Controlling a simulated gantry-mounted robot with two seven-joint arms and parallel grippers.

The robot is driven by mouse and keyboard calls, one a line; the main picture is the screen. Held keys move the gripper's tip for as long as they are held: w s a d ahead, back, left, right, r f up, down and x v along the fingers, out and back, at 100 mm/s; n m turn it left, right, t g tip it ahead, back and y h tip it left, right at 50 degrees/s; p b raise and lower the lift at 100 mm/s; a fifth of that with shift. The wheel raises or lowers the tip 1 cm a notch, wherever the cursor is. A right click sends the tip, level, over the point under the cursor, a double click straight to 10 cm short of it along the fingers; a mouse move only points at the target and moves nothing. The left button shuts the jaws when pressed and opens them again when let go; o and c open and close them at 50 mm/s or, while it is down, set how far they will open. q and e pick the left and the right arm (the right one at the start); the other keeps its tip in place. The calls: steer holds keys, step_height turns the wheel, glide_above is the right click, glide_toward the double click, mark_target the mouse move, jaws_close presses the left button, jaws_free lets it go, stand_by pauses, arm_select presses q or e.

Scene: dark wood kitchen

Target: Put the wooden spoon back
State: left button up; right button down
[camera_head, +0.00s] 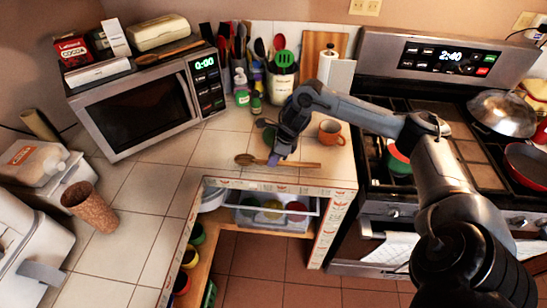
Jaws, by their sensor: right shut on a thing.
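A wooden spoon (307,164) lies level over the counter near its front edge, bowl to the left and handle to the right. My right gripper (276,160) reaches down from the right and is shut on the spoon's handle. I cannot tell whether the spoon touches the tiles. A second wooden spoon (168,52) lies on top of the microwave. A utensil crock (281,88) with a green slotted turner and other tools stands at the back of the counter. My left gripper is not in view.
An orange mug (331,132) stands just right of my right gripper. The microwave (136,105) is at the left, small green bottles (256,103) behind the gripper. An open drawer (268,212) is below the counter edge. The stove (460,160) is right. Tiles left of the spoon are clear.

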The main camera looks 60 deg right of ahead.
steer(key=shift+f+b, duration=0.45)
steer(key=shift+f, duration=0.25)
steer(key=c, duration=0.9)
jaws_free()
